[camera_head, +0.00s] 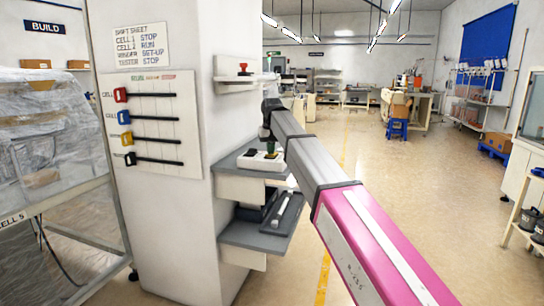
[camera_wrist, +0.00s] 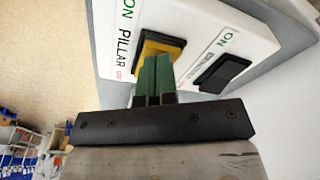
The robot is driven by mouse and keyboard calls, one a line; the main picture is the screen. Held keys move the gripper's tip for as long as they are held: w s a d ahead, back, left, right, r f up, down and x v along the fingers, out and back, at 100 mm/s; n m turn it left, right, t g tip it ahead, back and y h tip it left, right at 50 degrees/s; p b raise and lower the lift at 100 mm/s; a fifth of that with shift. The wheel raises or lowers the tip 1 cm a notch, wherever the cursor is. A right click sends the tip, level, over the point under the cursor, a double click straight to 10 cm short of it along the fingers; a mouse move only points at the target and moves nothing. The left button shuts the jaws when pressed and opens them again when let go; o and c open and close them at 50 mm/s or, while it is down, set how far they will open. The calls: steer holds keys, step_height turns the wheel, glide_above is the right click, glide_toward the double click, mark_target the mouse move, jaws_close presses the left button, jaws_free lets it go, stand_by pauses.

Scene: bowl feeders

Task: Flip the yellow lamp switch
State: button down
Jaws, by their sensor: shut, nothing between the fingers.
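The white pillar (camera_head: 165,235) carries several coloured-handled levers (camera_head: 124,117) and a shift sheet (camera_head: 141,45). A red knob (camera_head: 243,68) stands on a small upper shelf. A lower grey shelf (camera_head: 250,236) sits under the switch box. The floor (camera_head: 400,200) to the right is open.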

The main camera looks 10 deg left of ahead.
steer(key=shift+f, duration=0.2)
steer(key=shift+r, duration=3.5)
